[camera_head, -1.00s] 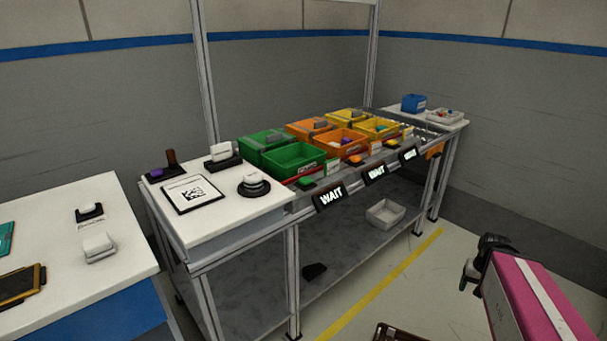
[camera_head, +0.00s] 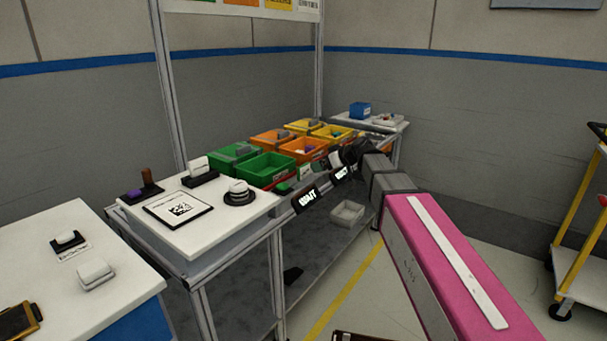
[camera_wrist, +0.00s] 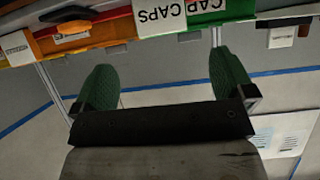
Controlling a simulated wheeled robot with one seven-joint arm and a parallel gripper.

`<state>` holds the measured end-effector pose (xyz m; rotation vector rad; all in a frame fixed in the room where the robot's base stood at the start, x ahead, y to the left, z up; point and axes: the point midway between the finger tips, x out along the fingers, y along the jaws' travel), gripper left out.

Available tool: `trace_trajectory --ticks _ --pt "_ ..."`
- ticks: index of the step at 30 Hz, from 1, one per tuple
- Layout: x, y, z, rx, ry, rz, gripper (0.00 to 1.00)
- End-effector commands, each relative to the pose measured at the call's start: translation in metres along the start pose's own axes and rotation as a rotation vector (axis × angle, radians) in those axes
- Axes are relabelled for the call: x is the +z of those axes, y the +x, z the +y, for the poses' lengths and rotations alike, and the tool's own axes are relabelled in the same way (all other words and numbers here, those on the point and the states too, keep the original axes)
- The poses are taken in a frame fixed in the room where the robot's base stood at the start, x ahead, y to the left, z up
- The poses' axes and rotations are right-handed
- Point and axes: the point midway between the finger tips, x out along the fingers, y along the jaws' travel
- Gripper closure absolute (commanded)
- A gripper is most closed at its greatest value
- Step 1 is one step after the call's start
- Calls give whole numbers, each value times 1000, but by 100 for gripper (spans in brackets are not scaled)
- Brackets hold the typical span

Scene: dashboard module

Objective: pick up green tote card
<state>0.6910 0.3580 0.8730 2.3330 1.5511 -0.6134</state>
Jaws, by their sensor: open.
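Two green totes stand at the near end of the bin row; the front one (camera_head: 265,168) shows in the head view. A small white and green card (camera_head: 306,173) stands at its right corner, too small to read. In the wrist view, a white card reading CAPS (camera_wrist: 158,15) is at the top edge beside a green tote front (camera_wrist: 236,9) with a label. I cannot tell for sure which is the tote card. My gripper (camera_wrist: 165,88) is open and empty, its green-padded fingers below and apart from the cards. In the head view it is dark and partly hidden near the orange totes.
Orange totes (camera_head: 304,149) and yellow totes (camera_head: 331,132) continue the row. A grey bin (camera_head: 347,212) sits on the lower shelf. A yellow-framed cart (camera_head: 580,225) stands at the right.

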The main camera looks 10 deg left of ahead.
Motion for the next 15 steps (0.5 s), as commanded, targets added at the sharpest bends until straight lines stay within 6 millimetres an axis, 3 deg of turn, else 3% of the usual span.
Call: trace_trajectory --ticks 15 --pt "-5 57 -1 -3 -10 10 0"
